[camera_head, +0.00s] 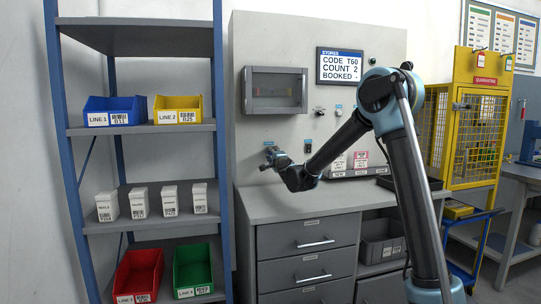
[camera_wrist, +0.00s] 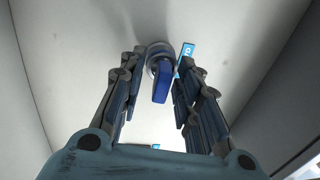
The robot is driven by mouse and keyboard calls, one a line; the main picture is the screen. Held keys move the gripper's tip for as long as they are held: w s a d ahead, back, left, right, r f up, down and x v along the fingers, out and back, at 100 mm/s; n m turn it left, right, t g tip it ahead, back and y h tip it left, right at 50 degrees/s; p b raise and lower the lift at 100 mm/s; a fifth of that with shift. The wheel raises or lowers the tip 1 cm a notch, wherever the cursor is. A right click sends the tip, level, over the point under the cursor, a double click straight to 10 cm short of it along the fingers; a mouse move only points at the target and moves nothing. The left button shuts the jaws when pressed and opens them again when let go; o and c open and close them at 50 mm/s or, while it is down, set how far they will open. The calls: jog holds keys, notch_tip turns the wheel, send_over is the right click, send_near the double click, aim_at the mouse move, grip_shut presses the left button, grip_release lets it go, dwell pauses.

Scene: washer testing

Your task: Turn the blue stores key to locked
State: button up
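The blue key (camera_wrist: 161,86) sits in a round grey lock on the pale panel, in the upper middle of the wrist view. Its blue grip points down the picture, tilted slightly. My gripper (camera_wrist: 159,66) is open, with one finger on each side of the key and a visible gap to each. A blue label (camera_wrist: 188,52) with a white mark is beside the lock, partly behind the right finger. In the head view my gripper (camera_head: 273,156) is close to the panel above the counter, and I cannot make out the key there.
The panel (camera_head: 255,45) carries a stores display (camera_head: 340,66), a windowed box (camera_head: 275,90) and several small controls. Below are a grey counter (camera_head: 265,207) and drawers. A shelf with bins (camera_head: 117,111) stands at left, a yellow cage (camera_head: 475,135) at right.

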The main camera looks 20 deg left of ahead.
grip_shut()
jog(key=n+y, duration=0.1)
jog(key=n, duration=0.3)
jog(key=shift+d, duration=0.1)
jog(key=n, duration=0.4)
jog(key=shift+w+d+r+g, duration=0.1)
jog(key=shift+g, duration=0.3)
